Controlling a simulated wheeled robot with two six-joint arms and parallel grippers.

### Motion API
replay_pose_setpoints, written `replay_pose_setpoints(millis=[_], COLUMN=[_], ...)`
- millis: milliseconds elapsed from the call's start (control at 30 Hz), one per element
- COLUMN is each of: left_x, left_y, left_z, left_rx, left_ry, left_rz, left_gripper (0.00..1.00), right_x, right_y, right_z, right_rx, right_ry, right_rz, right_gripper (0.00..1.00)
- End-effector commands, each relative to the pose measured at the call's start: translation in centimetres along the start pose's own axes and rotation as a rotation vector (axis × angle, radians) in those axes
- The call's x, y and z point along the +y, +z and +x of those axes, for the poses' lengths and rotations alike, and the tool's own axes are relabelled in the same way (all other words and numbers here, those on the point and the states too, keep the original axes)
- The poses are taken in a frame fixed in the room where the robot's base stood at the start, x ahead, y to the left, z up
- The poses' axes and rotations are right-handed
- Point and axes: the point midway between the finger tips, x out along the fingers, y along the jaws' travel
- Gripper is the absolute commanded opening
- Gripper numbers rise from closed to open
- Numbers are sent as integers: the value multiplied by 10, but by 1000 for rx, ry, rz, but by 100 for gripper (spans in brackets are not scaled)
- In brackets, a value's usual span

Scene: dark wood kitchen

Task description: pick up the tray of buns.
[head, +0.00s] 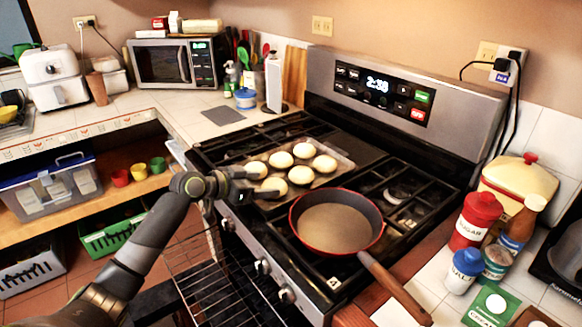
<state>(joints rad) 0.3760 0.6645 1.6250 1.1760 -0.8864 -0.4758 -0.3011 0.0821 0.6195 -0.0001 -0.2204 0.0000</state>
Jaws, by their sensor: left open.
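A tray of buns (339,172) lies on the left burners of the stove, with several pale round buns (281,160) on it. My left gripper (270,184) is at the tray's near left edge. Its jaws are open, one finger on each side of the near left corner area, close to the buns there. I cannot tell whether the fingers touch the tray. My right gripper is not in view.
A red-rimmed pan (336,222) stands right of the tray, its wooden handle (393,287) pointing to the front right. The oven door is open below, with a wire rack (225,285) pulled out. Canisters (475,220) crowd the right counter. The back left counter holds a microwave (175,64).

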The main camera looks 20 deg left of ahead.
Motion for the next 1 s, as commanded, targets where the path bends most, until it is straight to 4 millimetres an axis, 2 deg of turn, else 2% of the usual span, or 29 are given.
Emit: replay_pose_setpoints(millis=[267, 600, 933, 1000], left_x=[0, -3, -3, -3], left_y=[0, 3, 4, 4], left_z=[16, 56, 62, 62], left_rx=[-1, 0, -1, -1], left_ry=[1, 0, -1, -1], left_rz=[-2, -1, 1, 1], left_gripper=[75, 75, 75, 68], right_x=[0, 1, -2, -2], right_y=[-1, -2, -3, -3], right_z=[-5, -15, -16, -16], right_rx=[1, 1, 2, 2], right_ry=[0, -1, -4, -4], right_rz=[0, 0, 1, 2], right_gripper=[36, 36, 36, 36])
